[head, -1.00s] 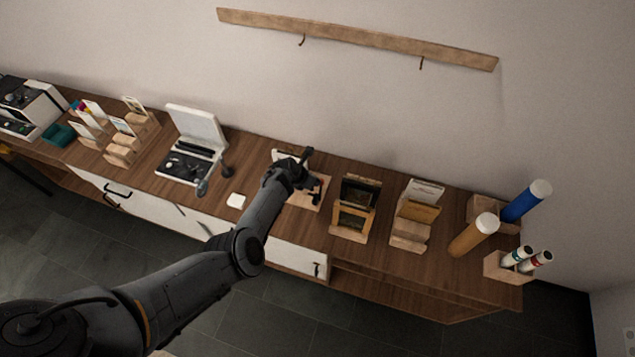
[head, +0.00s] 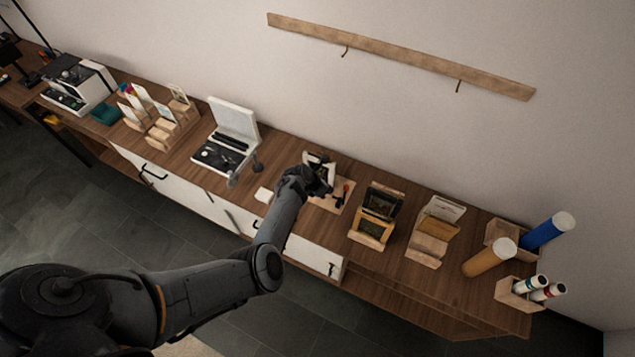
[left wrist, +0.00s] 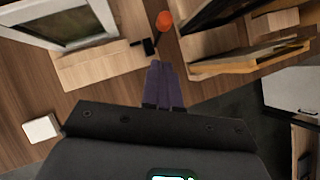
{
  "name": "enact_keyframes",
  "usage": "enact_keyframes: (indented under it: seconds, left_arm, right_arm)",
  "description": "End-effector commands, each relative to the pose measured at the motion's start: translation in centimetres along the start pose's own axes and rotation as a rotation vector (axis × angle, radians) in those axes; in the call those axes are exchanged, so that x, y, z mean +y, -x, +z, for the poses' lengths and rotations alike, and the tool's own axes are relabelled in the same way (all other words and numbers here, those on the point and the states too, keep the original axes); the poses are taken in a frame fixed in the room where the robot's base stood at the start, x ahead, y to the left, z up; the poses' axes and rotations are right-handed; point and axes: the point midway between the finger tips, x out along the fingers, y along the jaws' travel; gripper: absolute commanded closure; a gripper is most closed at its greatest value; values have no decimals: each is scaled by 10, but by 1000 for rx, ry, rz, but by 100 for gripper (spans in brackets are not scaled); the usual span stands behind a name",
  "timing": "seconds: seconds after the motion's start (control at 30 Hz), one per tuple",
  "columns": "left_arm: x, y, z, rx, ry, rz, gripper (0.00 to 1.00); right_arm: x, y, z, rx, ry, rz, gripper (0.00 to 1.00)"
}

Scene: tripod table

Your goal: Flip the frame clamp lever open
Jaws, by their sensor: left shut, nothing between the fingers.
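The frame clamp is a light wooden base (left wrist: 105,65) holding a white-edged picture frame (left wrist: 62,20), at the upper left of the left wrist view. In the head view the base (head: 343,203) shows partly behind my gripper. A small black lever (left wrist: 150,46) with an orange-red knob (left wrist: 164,21) stands at the base's right end. My left gripper (left wrist: 161,68) is shut and empty, its fingertips just short of the lever in the picture; I cannot tell if they touch. In the head view my left gripper (head: 326,186) covers part of the clamp. My right gripper is not in view.
A wooden stand with dark frames (head: 376,213) is close to the right of the clamp. A white square pad (head: 264,194) and an open white case (head: 230,135) lie to the left.

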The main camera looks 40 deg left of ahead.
Motion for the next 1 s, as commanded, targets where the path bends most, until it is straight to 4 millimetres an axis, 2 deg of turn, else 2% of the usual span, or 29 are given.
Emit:
enact_keyframes:
  seconds: [0.03,0.2,0.43,0.67,1.0]
  left_arm:
    - [-1,9,-1,1,3,2,100]
    - [-1,30,-3,1,3,1,100]
    - [0,51,-4,1,2,1,100]
    - [-1,59,-5,2,2,0,100]
    - [-1,60,-5,2,2,0,100]
  right_arm:
    - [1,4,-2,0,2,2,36]
    - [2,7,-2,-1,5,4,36]
    - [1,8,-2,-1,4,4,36]
    - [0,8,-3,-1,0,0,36]
    - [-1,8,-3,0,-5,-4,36]
